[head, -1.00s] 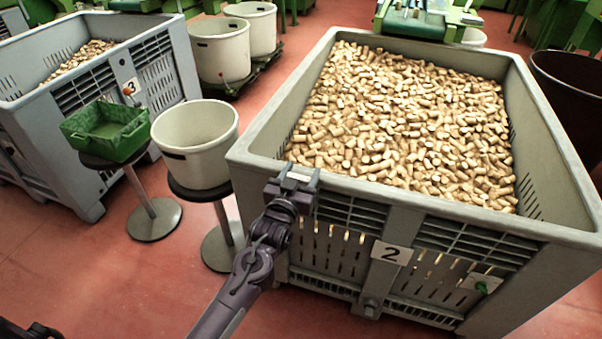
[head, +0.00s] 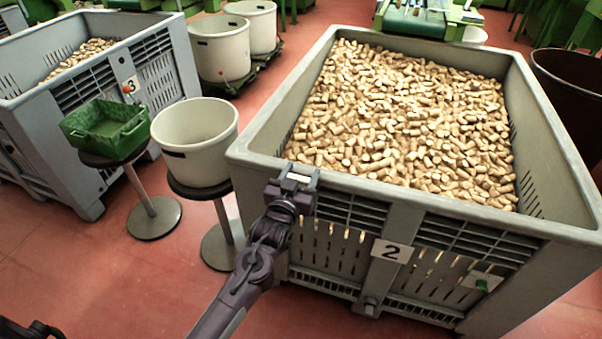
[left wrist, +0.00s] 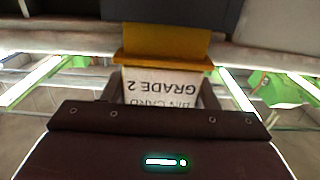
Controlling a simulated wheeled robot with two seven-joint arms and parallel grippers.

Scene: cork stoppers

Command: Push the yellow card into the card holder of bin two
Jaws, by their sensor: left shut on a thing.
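My left gripper (head: 292,180) is at the near rim of bin two (head: 405,205), toward its left corner. In the left wrist view, the left gripper (left wrist: 158,98) is shut on the yellow card (left wrist: 168,40). The card's white face (left wrist: 160,84) reads "GRADE 2" and "BIN CARD", upside down in that view. A wider yellow lip crosses the card beyond the fingers. The card's far end meets a dark grey surface (left wrist: 225,14); I cannot tell whether this is the card holder or how deep the card sits.
Bin two is full of corks and bears a "2" plate (head: 392,251). A white tub (head: 195,145) and a green tray (head: 105,130) stand on stools to the left. Bin three (head: 85,100) is behind them. Red floor (head: 110,280) is open in front.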

